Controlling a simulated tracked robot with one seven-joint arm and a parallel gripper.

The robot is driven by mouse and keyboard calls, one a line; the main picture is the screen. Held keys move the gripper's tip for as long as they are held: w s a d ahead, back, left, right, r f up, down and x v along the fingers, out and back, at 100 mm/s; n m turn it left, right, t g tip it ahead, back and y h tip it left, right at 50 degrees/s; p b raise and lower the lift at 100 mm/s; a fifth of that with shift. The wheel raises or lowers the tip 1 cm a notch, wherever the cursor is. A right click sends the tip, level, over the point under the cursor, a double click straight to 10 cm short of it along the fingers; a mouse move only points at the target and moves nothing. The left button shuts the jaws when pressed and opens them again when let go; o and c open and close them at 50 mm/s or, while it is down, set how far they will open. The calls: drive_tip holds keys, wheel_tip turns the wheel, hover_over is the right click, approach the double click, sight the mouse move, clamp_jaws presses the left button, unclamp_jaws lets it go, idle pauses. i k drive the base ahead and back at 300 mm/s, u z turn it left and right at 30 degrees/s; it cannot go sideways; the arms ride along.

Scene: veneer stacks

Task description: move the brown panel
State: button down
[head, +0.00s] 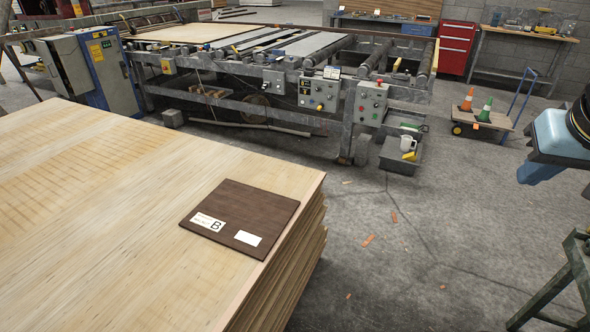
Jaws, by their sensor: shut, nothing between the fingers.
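The brown panel (250,207) is a dark, thin, flat board. It lies on top of the pale veneer stack (90,215), close to the stack's right edge, in the head view. A white label with the letter B and a second, blank white label are on its near part. The panel lies flat and nothing covers it. My gripper is not in view, so its place relative to the panel does not show.
A roller conveyor machine (330,65) with control boxes stands behind the stack. A low cart (485,117) carries small cones at the back right. A blue object (557,138) is at the right edge. The concrete floor right of the stack is mostly clear, with small scraps.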

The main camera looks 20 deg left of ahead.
sight(241, 213)
drive_tip(key=u, duration=0.1)
drive_tip(key=i, duration=1.2)
drive_tip(key=z, duration=1.25)
drive_tip(key=i, duration=1.4)
drive_tip(key=u, duration=3.3)
